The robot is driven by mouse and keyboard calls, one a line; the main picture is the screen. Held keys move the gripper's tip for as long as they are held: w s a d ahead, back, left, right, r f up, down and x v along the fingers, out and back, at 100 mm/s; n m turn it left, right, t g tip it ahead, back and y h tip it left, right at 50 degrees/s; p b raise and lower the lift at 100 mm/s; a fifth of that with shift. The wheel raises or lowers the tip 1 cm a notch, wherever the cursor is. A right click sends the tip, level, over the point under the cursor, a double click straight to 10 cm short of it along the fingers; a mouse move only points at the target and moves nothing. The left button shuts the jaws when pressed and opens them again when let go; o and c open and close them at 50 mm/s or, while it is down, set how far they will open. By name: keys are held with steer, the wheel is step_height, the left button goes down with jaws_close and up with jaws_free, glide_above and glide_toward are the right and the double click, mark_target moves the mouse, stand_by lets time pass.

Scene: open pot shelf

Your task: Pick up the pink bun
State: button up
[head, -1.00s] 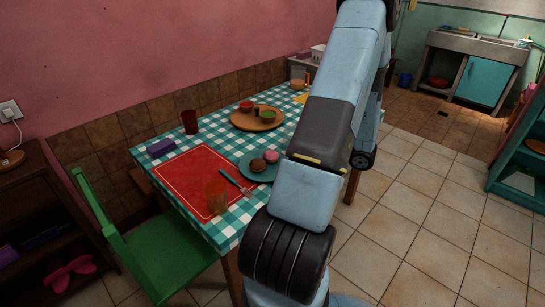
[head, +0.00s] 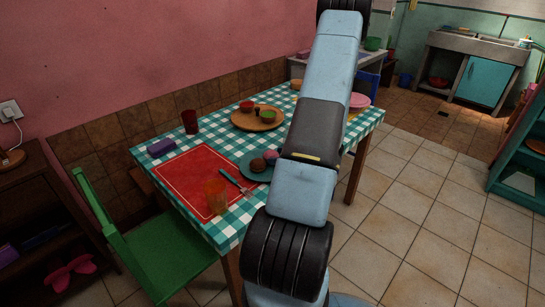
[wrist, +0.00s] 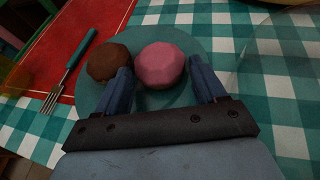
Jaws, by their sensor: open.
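The pink bun (wrist: 161,65) sits on a teal plate (wrist: 192,45) in the wrist view, with a brown bun (wrist: 108,62) close on its left. My gripper (wrist: 160,77) is open. Its two blue fingers point towards the pink bun, one on each side; the left finger lies by the gap between the buns. I cannot tell whether the fingers touch the bun. In the head view the pink bun (head: 269,154) shows partly beside my arm, with the brown bun (head: 257,165) next to it. My gripper is hidden there.
An orange cup (head: 215,194), a dark red cup (head: 190,121) and a wooden board (head: 243,123) with bowls stand on the checkered table. A clear rim shows right of the plate.

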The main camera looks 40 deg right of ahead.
steer(key=x, duration=0.2)
steer(key=shift+w+a, duration=0.15)
steer(key=shift+w, duration=0.2)
steer(key=shift+f, duration=0.1)
steer(key=c, duration=0.7)
